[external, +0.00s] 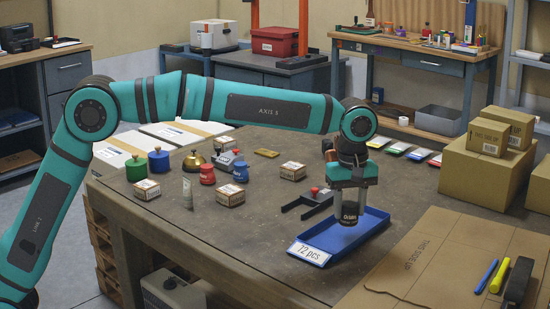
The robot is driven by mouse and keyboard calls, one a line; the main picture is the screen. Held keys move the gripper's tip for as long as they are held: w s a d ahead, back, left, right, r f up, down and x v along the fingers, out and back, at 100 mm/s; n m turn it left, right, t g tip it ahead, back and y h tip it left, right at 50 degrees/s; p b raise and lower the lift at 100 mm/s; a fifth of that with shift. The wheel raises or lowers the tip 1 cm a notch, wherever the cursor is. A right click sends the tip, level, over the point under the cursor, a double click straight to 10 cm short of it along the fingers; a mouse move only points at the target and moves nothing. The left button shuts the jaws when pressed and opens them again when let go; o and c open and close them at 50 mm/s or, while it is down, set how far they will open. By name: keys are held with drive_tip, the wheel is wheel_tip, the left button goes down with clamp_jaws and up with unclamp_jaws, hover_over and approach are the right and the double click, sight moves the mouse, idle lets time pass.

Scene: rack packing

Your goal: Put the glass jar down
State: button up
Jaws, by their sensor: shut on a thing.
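My gripper (350,188) points straight down at the right middle of the workbench. It is shut on the glass jar (349,211), a small see-through jar with a dark band on it. The jar is upright. No other thing is visible in the tray.
A black fork-shaped tool with a red knob (308,203) lies left of the tray. Small cartons (230,192), weights and a brass bell (194,160) stand farther left. Flattened cardboard (440,260) lies at right, with boxes (483,172) behind. Bench between tray and small cartons is partly clear.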

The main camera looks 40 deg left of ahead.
sight(348, 222)
drive_tip(key=shift+f, duration=2.2)
drive_tip(key=shift+f, duration=0.15)
drive_tip(key=o, duration=0.8)
wheel_tip(348, 222, up, 12)
drive_tip(key=shift+r, duration=0.15)
